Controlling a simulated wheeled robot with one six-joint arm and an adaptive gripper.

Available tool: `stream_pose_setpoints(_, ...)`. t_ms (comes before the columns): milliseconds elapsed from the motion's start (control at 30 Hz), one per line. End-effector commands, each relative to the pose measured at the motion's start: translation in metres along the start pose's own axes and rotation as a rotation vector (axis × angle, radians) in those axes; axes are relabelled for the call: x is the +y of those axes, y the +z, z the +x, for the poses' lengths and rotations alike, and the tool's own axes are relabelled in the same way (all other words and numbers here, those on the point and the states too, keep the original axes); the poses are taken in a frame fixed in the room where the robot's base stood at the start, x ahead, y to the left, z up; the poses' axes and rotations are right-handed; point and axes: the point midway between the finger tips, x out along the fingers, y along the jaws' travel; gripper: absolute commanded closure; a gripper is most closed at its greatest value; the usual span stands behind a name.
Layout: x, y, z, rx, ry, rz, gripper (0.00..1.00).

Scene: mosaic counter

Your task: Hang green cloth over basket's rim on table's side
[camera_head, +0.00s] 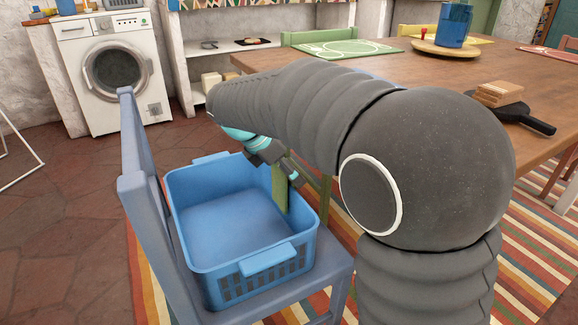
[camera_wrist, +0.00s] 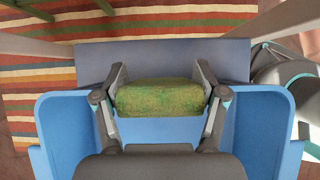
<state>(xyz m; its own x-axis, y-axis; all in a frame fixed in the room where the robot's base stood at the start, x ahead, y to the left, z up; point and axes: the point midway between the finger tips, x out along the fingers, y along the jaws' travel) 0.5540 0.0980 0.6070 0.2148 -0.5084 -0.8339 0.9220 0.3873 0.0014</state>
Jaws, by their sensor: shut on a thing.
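The blue basket (camera_head: 215,262) stands on a blue chair, with its right side towards the table. The green cloth (camera_head: 280,188) shows as a narrow upright strip at the basket's table-side wall, partly hidden by my arm. In the wrist view the cloth (camera_wrist: 160,97) is a mottled green, rounded band between my two fingers, at the basket's rim (camera_wrist: 62,100). My gripper (camera_head: 279,168) is shut on the cloth at that rim; it also shows in the wrist view (camera_wrist: 160,84). How far the cloth hangs outside the rim is hidden.
The chair's backrest (camera_head: 140,180) rises left of the basket. The wooden table (camera_head: 440,75) is to the right, with a black pan (camera_head: 520,116) holding wooden blocks near its edge. A green chair stands behind my arm. The basket's floor looks bare where visible.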

Motion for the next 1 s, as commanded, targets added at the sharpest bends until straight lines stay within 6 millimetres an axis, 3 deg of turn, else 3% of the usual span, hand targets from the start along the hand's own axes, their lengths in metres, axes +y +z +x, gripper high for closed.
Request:
stream_pose_setpoints(500,0.000,-0.017,0.025,0.000,-0.001,-0.001,0.63)
stream_pose_setpoints(1000,-0.001,-0.026,0.035,0.005,-0.007,-0.004,0.63)
